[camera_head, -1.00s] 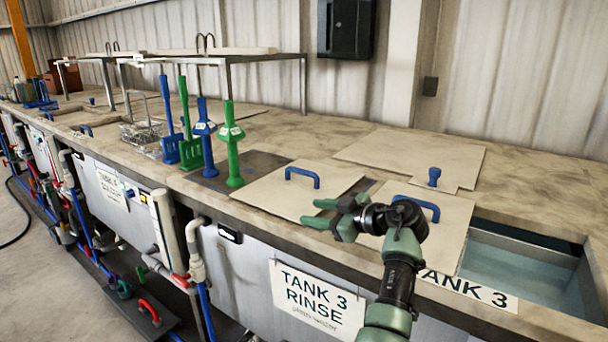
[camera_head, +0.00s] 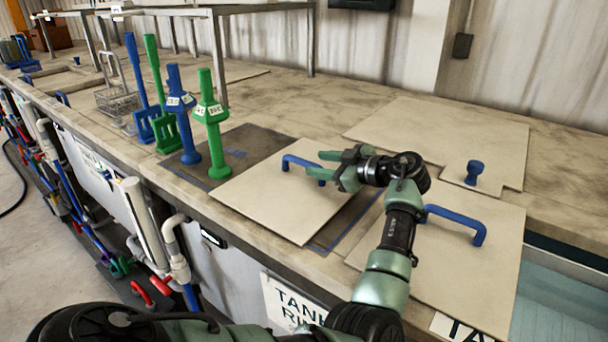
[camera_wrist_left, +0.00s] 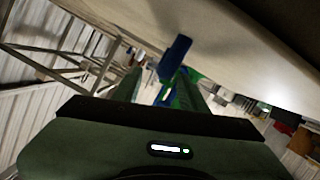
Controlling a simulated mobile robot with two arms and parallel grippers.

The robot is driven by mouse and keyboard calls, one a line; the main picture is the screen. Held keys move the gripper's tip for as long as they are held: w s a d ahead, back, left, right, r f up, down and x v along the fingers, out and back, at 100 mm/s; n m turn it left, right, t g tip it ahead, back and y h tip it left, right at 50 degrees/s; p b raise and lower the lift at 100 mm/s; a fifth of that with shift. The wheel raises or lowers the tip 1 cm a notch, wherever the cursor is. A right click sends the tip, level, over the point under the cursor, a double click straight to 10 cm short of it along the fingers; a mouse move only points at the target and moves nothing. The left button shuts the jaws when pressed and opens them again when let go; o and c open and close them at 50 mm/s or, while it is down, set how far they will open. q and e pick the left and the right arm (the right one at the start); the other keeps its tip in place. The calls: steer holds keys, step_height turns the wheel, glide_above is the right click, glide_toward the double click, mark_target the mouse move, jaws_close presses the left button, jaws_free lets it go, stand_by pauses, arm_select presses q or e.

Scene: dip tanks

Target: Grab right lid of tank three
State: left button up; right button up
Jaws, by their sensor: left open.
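Two pale lids with blue bar handles lie on the counter by the tank three signs. The right lid (camera_head: 450,280) has its handle (camera_head: 455,222) standing free, with part of the lid behind my left arm. In the left wrist view that blue handle (camera_wrist_left: 174,58) shows ahead of the fingers; contact cannot be told. My right gripper is not in view.
Green (camera_head: 214,130) and blue (camera_head: 183,120) upright tools stand left of the lids. A larger lid with a blue knob (camera_head: 474,172) lies behind. Open water (camera_head: 555,300) shows at right. A metal rack (camera_head: 215,60) stands at the back left.

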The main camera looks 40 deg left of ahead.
mark_target(309, 162)
arm_select(q)
steer(key=p+x, duration=0.1)
steer(key=x, duration=0.1)
steer(key=p+x, duration=0.1)
steer(key=x, duration=0.2)
steer(key=shift+s+a+p, duration=0.3)
steer(key=shift+p, duration=0.1)
steer(key=shift+a+f, duration=0.15)
steer(key=shift+a, duration=0.15)
steer(key=shift+d, duration=0.1)
jaws_close()
stand_by(0.5)
steer(key=shift+w, duration=0.1)
